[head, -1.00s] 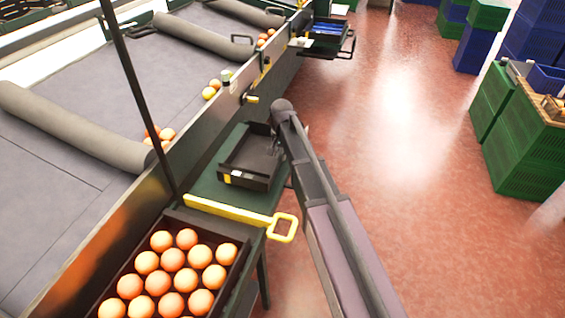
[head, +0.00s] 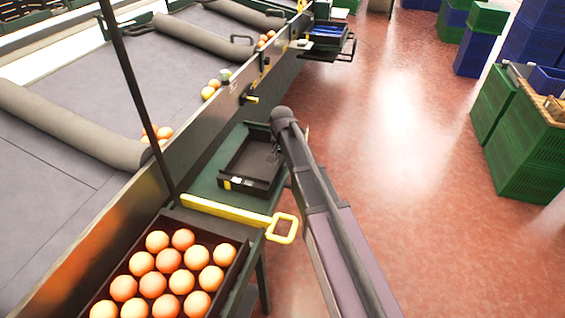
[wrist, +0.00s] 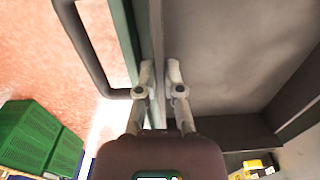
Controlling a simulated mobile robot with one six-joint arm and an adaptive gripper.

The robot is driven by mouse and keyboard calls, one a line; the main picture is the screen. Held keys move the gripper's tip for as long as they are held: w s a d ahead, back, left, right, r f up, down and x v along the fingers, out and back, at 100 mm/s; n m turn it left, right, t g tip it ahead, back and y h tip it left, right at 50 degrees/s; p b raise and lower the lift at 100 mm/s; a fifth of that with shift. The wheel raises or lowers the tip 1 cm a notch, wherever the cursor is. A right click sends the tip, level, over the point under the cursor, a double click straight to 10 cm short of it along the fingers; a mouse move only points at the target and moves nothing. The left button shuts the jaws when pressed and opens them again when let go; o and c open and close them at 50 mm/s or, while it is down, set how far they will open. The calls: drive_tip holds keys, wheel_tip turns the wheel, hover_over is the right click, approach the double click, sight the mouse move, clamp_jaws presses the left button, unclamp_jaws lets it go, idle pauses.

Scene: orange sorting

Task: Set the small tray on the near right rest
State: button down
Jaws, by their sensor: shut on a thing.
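The small tray (head: 233,185) is a dark, shallow, empty box with a yellow-and-white label on its front. It sits level on or just above the green rest (head: 204,186) beside the sorting table; I cannot tell whether it touches. My gripper (head: 277,147) is at the tray's right side, partly hidden by my arm in the head view. In the wrist view my gripper (wrist: 161,80) has its fingers on either side of the tray's side wall, shut on it. The tray's grey floor (wrist: 235,50) shows there without fruit.
A crate of oranges (head: 235,266) stands in front of the rest, past a yellow bar with a loop handle (head: 282,228). The sorting table's side wall (head: 205,125) runs close on the left. Green crates (head: 530,145) stand at the right; the red floor between is clear.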

drive_tip(key=c, duration=0.8)
unclamp_jaws()
drive_tip(key=shift+f, duration=0.1)
wheel_tip(320, 180, up, 12)
drive_tip(key=p, duration=1.2)
drive_tip(key=shift+d, duration=0.1)
drive_tip(key=shift+s, duration=0.1)
drive_tip(key=s+d+n, duration=0.1)
drive_tip(key=s+d, duration=0.3)
drive_tip(key=s, duration=0.3)
drive_tip(key=s+d+n, duration=0.1)
drive_tip(key=s+d, duration=0.4)
drive_tip(key=s, duration=0.3)
drive_tip(key=s+d+n, duration=0.2)
drive_tip(key=s+d, duration=0.3)
drive_tip(key=s, duration=0.2)
drive_tip(key=shift+s+d, duration=0.15)
